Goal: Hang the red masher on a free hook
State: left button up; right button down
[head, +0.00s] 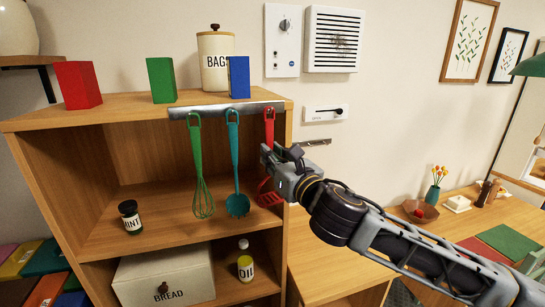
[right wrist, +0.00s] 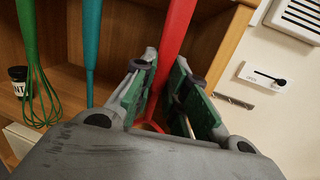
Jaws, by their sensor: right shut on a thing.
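The red masher (head: 269,122) is upright, its handle loop at the right end of the metal rail (head: 212,110) in the head view. I cannot tell whether the loop is over a hook. My right gripper (head: 268,156) is shut on the masher's handle and hides part of it; the masher's head shows below. In the right wrist view the red handle (right wrist: 177,32) runs between the green-padded fingers (right wrist: 160,88). A green whisk (head: 197,165) and a teal spoon (head: 234,165) hang from the rail to the left. My left gripper is not in view.
The rail runs along the wooden shelf's (head: 60,118) top front edge. Red (head: 78,85), green (head: 161,80) and blue (head: 239,77) blocks and a canister (head: 214,50) stand above. A mint jar (head: 130,217) is inside. A side panel stands right of the masher.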

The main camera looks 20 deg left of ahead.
jog(key=c, duration=1.3)
grip_release()
jog(key=shift+c, duration=0.2)
jog(key=shift+s+d, duration=0.1)
jog(key=v, duration=1.1)
jog(key=shift+s+d, duration=0.2)
jog(key=shift+s, duration=0.05)
jog(key=shift+f, duration=0.1)
